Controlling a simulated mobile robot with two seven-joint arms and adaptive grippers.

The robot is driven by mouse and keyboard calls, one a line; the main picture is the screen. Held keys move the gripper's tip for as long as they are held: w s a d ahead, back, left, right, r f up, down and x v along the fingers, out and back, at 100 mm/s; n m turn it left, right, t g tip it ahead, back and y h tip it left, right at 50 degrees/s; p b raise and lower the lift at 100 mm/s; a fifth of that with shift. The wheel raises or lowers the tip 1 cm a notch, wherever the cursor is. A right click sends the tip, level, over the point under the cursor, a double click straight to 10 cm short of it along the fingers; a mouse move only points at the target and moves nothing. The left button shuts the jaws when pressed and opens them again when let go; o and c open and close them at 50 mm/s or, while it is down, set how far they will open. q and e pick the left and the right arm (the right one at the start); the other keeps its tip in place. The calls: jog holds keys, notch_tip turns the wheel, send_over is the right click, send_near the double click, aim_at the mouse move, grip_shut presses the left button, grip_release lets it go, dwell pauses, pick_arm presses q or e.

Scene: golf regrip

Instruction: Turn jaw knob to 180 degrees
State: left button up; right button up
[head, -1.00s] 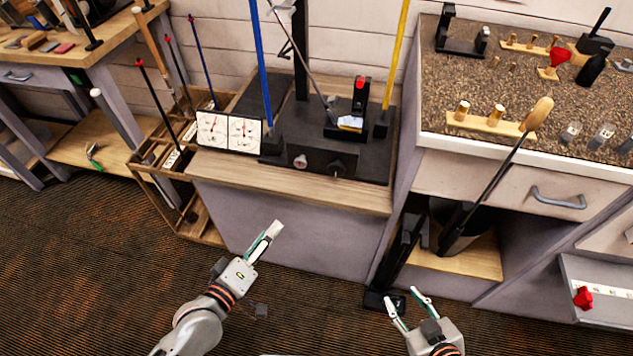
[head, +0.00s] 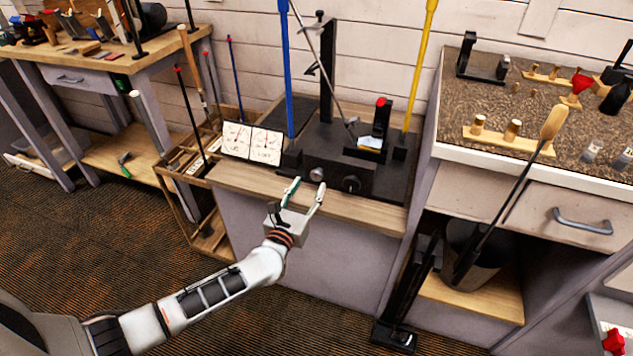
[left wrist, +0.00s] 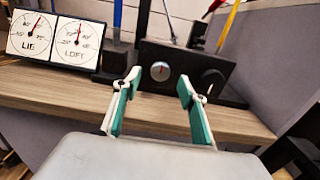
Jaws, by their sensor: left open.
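The black bending machine (head: 335,155) stands on the wooden bench top, with two knobs on its front. The silver knob (head: 317,174) has a red mark and also shows in the left wrist view (left wrist: 160,71). The dark knob (head: 351,184) is to its right, also in the left wrist view (left wrist: 212,82). Which one is the jaw knob, I cannot tell. A golf club head (head: 370,143) sits on the machine. My left gripper (head: 305,190) is open and empty in front of the silver knob, apart from it; in the left wrist view the knob shows between the fingers (left wrist: 158,103). My right gripper is out of view.
Two dials (head: 252,142) marked LIE and LOFT stand left of the machine. A blue pole (head: 287,70) and a yellow pole (head: 421,65) rise beside it. A cabinet with a speckled top (head: 480,95) stands right.

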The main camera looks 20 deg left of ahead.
aim_at(315, 176)
pick_arm(q)
jog(key=shift+w+d+b, duration=0.1)
jog(key=shift+w+b, duration=0.2)
jog(key=shift+w, duration=1.9)
jog(key=c, duration=1.1)
